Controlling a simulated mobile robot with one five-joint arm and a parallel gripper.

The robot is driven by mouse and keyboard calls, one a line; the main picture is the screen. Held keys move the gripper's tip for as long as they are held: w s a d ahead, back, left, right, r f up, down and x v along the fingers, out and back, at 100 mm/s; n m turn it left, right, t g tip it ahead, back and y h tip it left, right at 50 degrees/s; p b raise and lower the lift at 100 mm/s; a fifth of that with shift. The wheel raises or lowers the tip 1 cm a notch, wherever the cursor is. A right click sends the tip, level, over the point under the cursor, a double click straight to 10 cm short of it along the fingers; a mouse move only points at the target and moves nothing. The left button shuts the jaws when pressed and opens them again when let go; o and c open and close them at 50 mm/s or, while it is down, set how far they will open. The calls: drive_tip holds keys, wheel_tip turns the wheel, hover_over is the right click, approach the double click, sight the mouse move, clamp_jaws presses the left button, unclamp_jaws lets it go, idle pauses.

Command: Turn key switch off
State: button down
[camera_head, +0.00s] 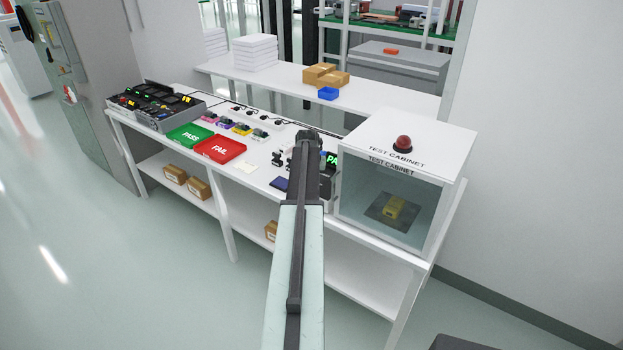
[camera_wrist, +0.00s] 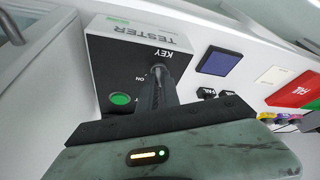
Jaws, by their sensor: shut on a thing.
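My gripper (camera_wrist: 158,74) reaches the face just below the KEY label and is shut on the key switch (camera_wrist: 157,66). The fingers cover most of the key, so its turned position cannot be told. A green round button (camera_wrist: 121,99) sits to the left of the fingers, near the ON mark.
The test cabinet (camera_head: 452,160), with a red dome on top and a yellow part inside, stands close to the right of my gripper. The red FAIL tray (camera_head: 220,149) and green PASS tray (camera_head: 190,135) lie to the left. A dark blue pad (camera_wrist: 219,61) lies beside the tester.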

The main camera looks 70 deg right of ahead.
drive_tip(key=shift+s+n+t, duration=0.15)
drive_tip(key=shift+n+t, duration=0.15)
drive_tip(key=shift+n, duration=0.9)
drive_tip(key=c, duration=1.6)
unclamp_jaws()
drive_tip(key=shift+o, duration=0.2)
drive_tip(key=p+v, duration=0.7)
drive_tip(key=shift+r, duration=0.4)
drive_tip(key=shift+s, duration=0.1)
